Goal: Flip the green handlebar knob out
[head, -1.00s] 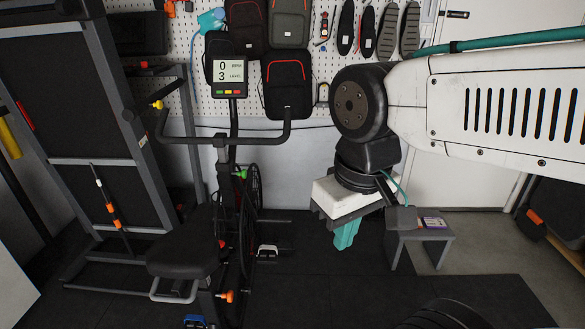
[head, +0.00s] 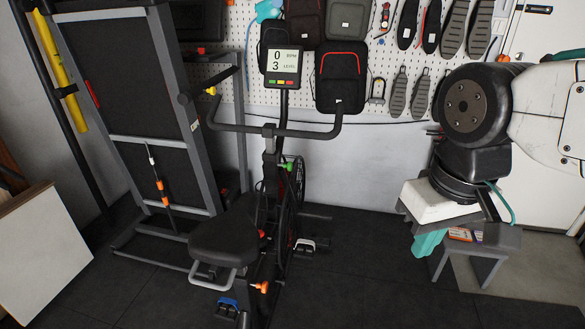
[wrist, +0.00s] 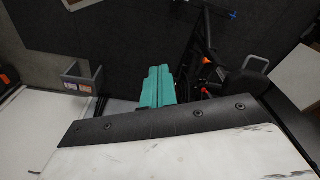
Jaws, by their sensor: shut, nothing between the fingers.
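The green knob (head: 287,165) sits on the frame of the exercise bike (head: 270,190), below the handlebar (head: 300,133) and beside the top of the wheel. I cannot tell in which direction it is turned. My gripper (head: 427,244) has teal fingers, hangs to the right of the bike and points down, apart from the knob. It also shows in the wrist view (wrist: 158,80), where the fingers lie together with nothing between them. The green knob cannot be made out in the wrist view.
A grey stool (head: 476,240) with small boxes stands behind my gripper. A folded treadmill (head: 140,110) is left of the bike. A white board (head: 45,255) leans at the far left. The dark floor (head: 365,275) between the bike and my gripper is clear.

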